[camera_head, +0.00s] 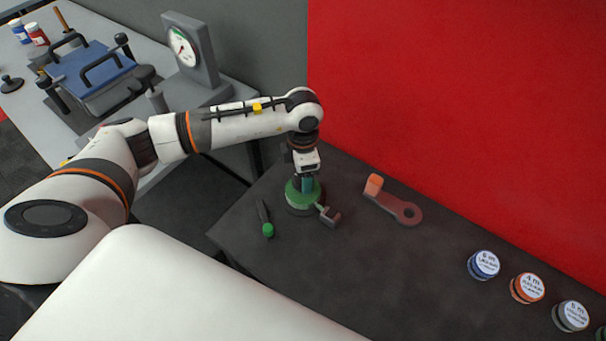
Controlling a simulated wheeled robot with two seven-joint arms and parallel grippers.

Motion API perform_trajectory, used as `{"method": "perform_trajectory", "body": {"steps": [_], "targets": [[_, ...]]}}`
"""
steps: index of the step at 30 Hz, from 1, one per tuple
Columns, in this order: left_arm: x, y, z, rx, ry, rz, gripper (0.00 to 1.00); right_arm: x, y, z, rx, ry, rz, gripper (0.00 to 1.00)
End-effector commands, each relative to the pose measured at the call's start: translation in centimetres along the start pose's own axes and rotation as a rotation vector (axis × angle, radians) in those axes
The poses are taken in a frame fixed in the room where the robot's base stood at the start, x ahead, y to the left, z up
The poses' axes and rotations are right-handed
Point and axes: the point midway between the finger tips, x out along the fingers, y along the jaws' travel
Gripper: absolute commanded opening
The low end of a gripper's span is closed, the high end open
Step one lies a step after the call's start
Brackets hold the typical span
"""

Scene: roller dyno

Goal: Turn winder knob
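A round green winder (301,203) stands on the dark bench, with a metal clamp piece (329,215) sticking out at its lower right. My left arm reaches in from the left and bends down over it. My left gripper (306,184) points downward at the top of the winder, with a small teal part showing between or beside its dark fingers. The knob itself is mostly hidden by the gripper, and I cannot tell whether the fingers are closed on it. My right gripper is out of view.
On the bench lie a green-ended tool (266,222) left of the winder and a reddish-brown wrench-like part (392,203) to its right. Several labelled round tins, including a blue one (485,264), sit at the right. A red wall (460,100) rises behind. A dial gauge (183,47) stands on the left table.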

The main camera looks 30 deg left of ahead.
Motion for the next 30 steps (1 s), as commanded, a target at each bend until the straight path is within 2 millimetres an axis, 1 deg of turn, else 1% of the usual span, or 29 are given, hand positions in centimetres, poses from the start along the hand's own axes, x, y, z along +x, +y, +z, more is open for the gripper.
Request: {"method": "perform_trajectory", "body": {"steps": [1, 9, 12, 15, 18, 21, 30], "targets": [[-0.9, -0.1, -0.1, 0.001, 0.005, -0.004, 0.7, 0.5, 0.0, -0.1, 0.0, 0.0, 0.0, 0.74], [-6.6, -0.1, -0.1, 0.0, 0.005, -0.005, 0.7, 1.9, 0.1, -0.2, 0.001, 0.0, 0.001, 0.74], [-8.3, -0.1, -0.1, 0.001, 0.005, -0.005, 0.7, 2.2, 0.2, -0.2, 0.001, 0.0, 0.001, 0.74], [-9.5, -0.1, -0.1, 0.0, 0.004, -0.003, 0.7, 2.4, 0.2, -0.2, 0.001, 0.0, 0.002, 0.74], [-10.1, 0.0, 0.0, 0.0, 0.001, -0.001, 0.7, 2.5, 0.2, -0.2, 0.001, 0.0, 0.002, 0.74], [-10.4, 0.0, 0.0, 0.0, 0.001, -0.001, 0.7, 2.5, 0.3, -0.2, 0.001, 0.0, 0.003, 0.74], [-10.4, 0.0, 0.0, 0.0, 0.001, -0.001, 0.7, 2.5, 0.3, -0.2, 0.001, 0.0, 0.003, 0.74]]}}
